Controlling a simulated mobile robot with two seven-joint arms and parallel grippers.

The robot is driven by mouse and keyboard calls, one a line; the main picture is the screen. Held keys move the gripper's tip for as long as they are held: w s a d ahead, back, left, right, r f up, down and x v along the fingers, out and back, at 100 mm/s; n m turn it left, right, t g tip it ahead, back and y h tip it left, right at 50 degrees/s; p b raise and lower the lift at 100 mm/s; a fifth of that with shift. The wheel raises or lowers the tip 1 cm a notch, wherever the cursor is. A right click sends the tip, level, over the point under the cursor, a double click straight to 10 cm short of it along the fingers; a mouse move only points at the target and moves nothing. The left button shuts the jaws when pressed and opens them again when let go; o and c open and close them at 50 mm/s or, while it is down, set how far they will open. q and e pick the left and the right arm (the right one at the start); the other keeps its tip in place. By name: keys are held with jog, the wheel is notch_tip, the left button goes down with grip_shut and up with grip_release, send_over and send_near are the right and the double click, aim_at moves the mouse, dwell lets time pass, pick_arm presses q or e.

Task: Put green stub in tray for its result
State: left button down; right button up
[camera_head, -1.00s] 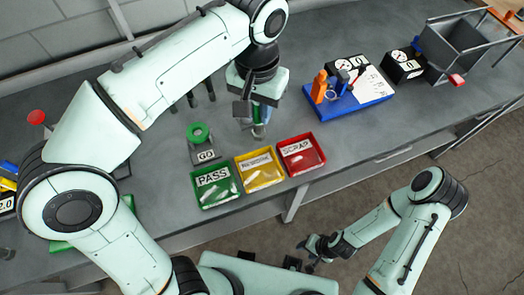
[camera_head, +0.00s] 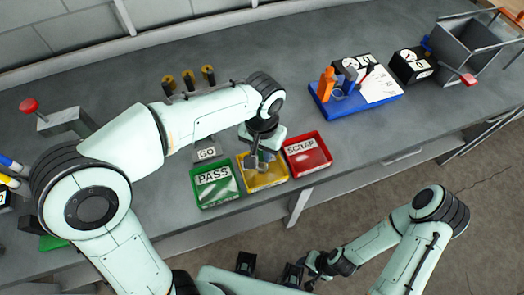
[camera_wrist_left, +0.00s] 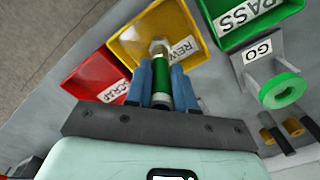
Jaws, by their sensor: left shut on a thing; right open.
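My left gripper (camera_head: 262,164) is at the yellow tray (camera_head: 272,181). In the left wrist view its blue fingers (camera_wrist_left: 162,84) are shut on the green stub (camera_wrist_left: 161,78), which has a pale metal tip. The stub's tip appears over the yellow tray (camera_wrist_left: 124,37), whose label is partly covered and starts "REW". I cannot tell whether the stub touches the tray. In the head view the arm hides most of the stub. The green PASS tray (camera_head: 206,199) is to the left and the red SCRAP tray (camera_head: 320,164) to the right. My right gripper (camera_head: 313,274) is open, off the bench's front.
The GO gauge (camera_head: 206,150) with its green ring (camera_wrist_left: 283,90) stands behind the PASS tray. A blue fixture base (camera_head: 345,106), dark boxes with dials (camera_head: 412,66) and a grey bin (camera_head: 462,52) stand at the right. Yellow-topped posts (camera_head: 189,80) stand behind my left arm.

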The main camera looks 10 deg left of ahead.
pick_arm(q)
jog(key=shift+f, duration=0.2)
jog(key=shift+f, duration=0.2)
jog(key=c, duration=1)
grip_release()
jog(key=shift+o, duration=0.2)
pick_arm(e)
jog(key=shift+s+f, duration=0.1)
jog(key=shift+f, duration=0.05)
pick_arm(q)
jog(key=shift+r, duration=0.35)
notch_tip(320, 180, up, 12)
jog(key=shift+f+p, duration=0.15)
jog(key=shift+p, duration=0.95)
pick_arm(e)
jog(key=r, duration=0.1)
jog(key=w+r, duration=0.1)
jog(key=shift+w+r, duration=0.3)
jog(key=shift+r, duration=0.1)
